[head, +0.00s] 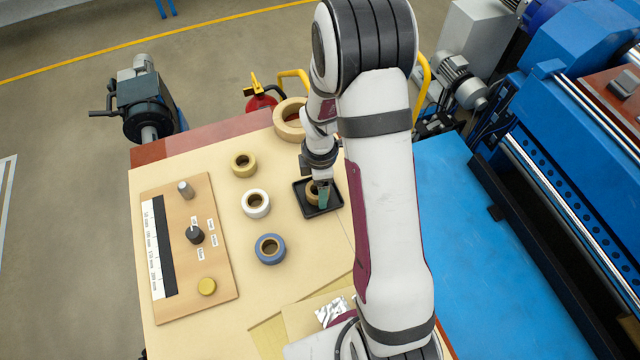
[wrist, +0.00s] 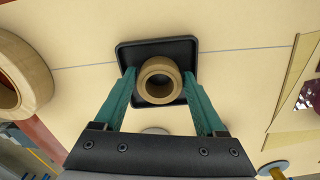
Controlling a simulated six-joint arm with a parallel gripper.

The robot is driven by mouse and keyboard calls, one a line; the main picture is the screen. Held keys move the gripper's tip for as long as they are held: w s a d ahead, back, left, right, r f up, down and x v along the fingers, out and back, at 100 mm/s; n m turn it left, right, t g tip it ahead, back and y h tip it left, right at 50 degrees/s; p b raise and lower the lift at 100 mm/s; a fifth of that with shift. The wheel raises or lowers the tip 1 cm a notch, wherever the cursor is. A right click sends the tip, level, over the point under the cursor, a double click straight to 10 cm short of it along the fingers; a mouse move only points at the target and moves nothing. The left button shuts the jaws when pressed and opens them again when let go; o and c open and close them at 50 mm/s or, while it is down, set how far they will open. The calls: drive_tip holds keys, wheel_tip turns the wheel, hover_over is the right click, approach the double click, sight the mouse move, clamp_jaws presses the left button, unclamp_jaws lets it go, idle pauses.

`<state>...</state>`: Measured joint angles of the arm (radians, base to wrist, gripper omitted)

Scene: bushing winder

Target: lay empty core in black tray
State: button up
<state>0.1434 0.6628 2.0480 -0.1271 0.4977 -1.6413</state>
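The empty core (head: 311,192), a short tan cardboard ring, is at the black tray (head: 333,207). In the wrist view the core (wrist: 160,62) appears within the rim of the tray (wrist: 122,52), its hole facing the camera. My gripper (head: 321,190) is low over the tray. In the wrist view the teal fingers of my gripper (wrist: 160,78) stand on either side of the core, with narrow gaps showing, so it looks open around it. The fingers and arm hide part of the core and tray in the head view.
Yellow (head: 244,164), white (head: 256,204) and blue (head: 270,249) rolls stand left of the tray. A large tan ring (head: 290,119) stands behind it. A wooden panel with knobs (head: 188,250) lies further left. Crumpled foil (head: 332,311) lies near the front.

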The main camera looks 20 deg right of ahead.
drive_tip(key=o, duration=0.4)
drive_tip(key=shift+c, duration=0.2)
wheel_tip(320, 180, up, 16)
drive_tip(key=shift+f, duration=0.1)
